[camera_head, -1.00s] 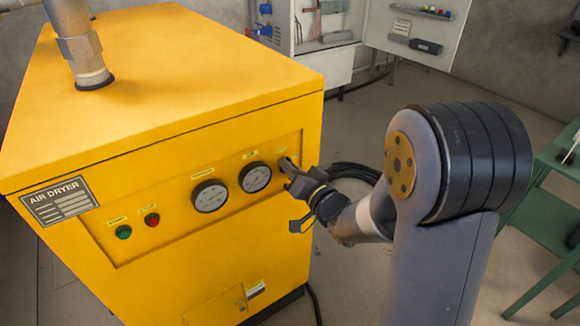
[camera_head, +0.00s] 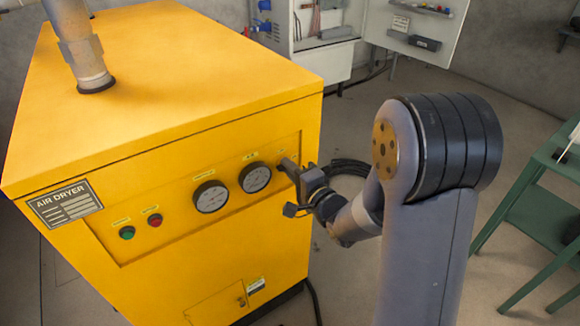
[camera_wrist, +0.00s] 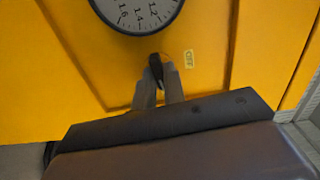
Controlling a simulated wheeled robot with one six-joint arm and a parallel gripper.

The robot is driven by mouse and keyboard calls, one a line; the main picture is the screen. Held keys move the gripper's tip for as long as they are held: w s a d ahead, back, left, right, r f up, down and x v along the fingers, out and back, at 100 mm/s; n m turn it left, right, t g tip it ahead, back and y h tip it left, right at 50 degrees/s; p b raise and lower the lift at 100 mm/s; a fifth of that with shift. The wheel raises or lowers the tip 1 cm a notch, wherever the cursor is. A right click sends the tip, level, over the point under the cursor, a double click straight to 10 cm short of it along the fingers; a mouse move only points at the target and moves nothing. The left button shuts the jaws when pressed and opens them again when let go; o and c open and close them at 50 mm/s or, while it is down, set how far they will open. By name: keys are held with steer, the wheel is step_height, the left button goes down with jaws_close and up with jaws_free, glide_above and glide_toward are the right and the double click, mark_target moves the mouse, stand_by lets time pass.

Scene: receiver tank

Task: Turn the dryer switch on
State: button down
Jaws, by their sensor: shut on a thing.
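The yellow air dryer (camera_head: 225,290) stands at the left in the head view. The dryer switch (camera_wrist: 156,66) is a small dark knob beside a gauge on its front panel; it shows between my fingertips in the wrist view. A label reading OFF (camera_wrist: 188,58) is next to it. My gripper (camera_head: 288,167) reaches the right end of the panel in the head view and hides most of the switch there. In the wrist view my gripper (camera_wrist: 158,80) is shut on the switch.
Two round gauges (camera_head: 211,196) and green and red buttons (camera_head: 127,232) are on the same panel. A grey pipe (camera_head: 82,50) rises from the dryer's top. A green table (camera_head: 540,200) stands at the right. Black cable (camera_head: 350,167) lies behind my gripper.

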steer(key=shift+m, duration=0.6)
steer(key=c, duration=1.5)
jaws_free()
steer(key=v, duration=1)
steer(key=shift+s+d, duration=0.3)
